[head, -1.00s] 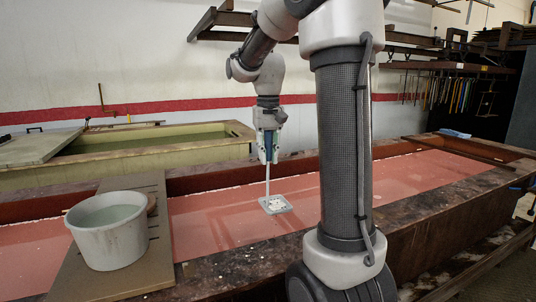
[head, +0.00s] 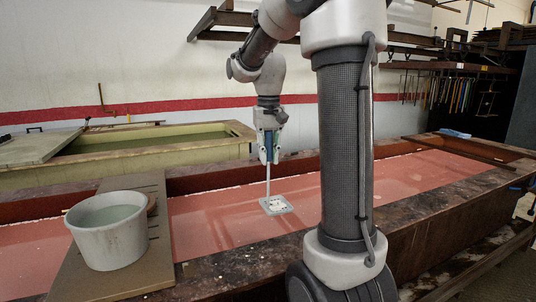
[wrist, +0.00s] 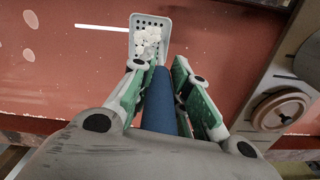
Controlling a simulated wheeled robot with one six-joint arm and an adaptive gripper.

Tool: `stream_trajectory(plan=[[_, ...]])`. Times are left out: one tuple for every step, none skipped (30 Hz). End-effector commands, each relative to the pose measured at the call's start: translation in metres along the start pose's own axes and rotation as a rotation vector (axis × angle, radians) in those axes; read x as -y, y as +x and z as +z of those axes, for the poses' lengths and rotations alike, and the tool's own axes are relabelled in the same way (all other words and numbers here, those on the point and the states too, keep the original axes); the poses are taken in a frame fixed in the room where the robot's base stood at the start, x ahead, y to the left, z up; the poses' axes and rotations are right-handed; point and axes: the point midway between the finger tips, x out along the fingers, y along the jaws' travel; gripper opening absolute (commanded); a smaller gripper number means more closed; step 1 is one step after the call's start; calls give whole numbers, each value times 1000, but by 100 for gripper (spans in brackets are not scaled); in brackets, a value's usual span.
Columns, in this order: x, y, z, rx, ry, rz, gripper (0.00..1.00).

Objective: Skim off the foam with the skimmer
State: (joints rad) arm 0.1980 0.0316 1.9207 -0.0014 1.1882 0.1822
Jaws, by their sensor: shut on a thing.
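My gripper (head: 268,158) is shut on the upright blue handle of the skimmer (head: 277,205), above the red-pink liquid in the long trough. The handle (wrist: 160,100) runs between the fingers in the wrist view. The skimmer's grey, perforated, square head is at the bottom of a thin pale shaft, low over the liquid. I cannot tell whether it touches the surface. White foam clumps (wrist: 149,42) lie on the head. Pale patches (wrist: 29,55) show on the liquid in the wrist view; I cannot tell whether they are foam.
A white bucket (head: 107,235) with pale liquid stands on a board (head: 153,236) across the trough, left of the skimmer. A round wooden knob (wrist: 281,112) is on that board. A second, greenish trough (head: 150,143) is behind. The trough's dark rim (head: 235,268) runs along the front.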

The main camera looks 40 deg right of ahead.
Motion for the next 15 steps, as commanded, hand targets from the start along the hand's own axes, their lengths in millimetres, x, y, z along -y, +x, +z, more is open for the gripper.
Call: stream_trajectory(plan=[[-1, -1, 7, -1, 0, 0, 0], [-2, -1, 11, -2, 0, 0, 0], [-3, -1, 18, -2, 0, 0, 0], [-4, -1, 23, -2, 0, 0, 0], [-5, -1, 28, -2, 0, 0, 0], [-6, -1, 35, -2, 0, 0, 0], [-7, -1, 39, -2, 0, 0, 0], [-8, -1, 44, -1, 0, 0, 0], [-10, -1, 51, -2, 0, 0, 0], [-10, -1, 56, -2, 0, 0, 0], [-11, -1, 61, -2, 0, 0, 0], [-12, -1, 67, -2, 0, 0, 0], [-13, -1, 72, -2, 0, 0, 0], [-14, -1, 77, -2, 0, 0, 0], [-16, -1, 83, -2, 0, 0, 0]])
